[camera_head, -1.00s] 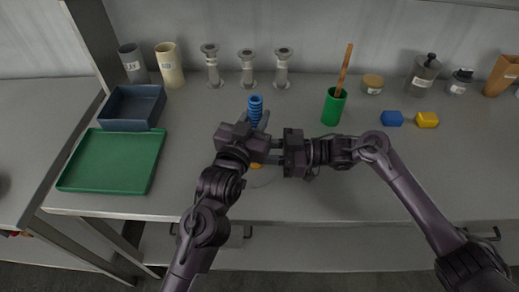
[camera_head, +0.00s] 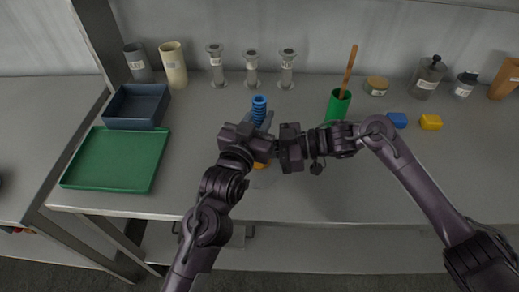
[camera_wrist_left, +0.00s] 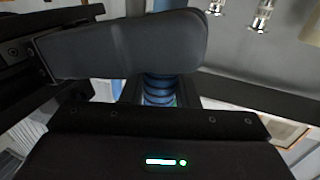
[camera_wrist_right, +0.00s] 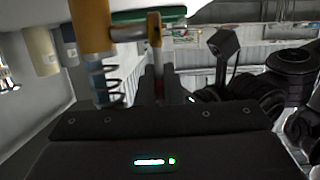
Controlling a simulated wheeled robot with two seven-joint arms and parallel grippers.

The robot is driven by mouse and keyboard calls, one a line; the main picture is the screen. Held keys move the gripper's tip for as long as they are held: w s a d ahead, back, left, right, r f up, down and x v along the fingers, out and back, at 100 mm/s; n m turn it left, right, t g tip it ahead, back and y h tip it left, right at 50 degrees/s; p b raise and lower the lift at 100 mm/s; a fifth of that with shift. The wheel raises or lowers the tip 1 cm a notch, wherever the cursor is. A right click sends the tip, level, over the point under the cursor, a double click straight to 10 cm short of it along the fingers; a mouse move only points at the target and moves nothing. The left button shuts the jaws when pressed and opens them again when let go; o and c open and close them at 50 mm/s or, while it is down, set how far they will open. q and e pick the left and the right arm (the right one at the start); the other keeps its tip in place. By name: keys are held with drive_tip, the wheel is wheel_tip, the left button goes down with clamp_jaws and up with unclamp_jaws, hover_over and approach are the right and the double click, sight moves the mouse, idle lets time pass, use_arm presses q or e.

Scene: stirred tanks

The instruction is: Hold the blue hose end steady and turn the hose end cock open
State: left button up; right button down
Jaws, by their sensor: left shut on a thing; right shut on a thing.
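The blue hose end (camera_head: 259,108) stands upright above the bench, with an orange part (camera_head: 259,164) below my left gripper. My left gripper (camera_head: 268,127) is shut around the hose; blue ribs (camera_wrist_left: 158,90) show behind its finger in the left wrist view. In the right wrist view, the brass-coloured fitting (camera_wrist_right: 91,25) sits on the ribbed blue hose (camera_wrist_right: 106,85). A stem runs from it to the cock's handle (camera_wrist_right: 155,33), brass-coloured with a red part lower down. My right gripper (camera_wrist_right: 158,85) is shut on this handle. The grippers hide much of the cock in the head view.
A green tray (camera_head: 72,180) and a blue-grey bin (camera_head: 133,122) stand at the left. Several grey flanged pieces (camera_head: 252,70) stand behind the hose. A green cup (camera_head: 338,106) with a wooden stick, a blue block (camera_head: 397,120) and a yellow block (camera_head: 431,122) are at the right.

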drive_tip(key=c, duration=1.6)
unclamp_jaws()
drive_tip(key=shift+o, duration=0.2)
drive_tip(key=v, duration=1.2)
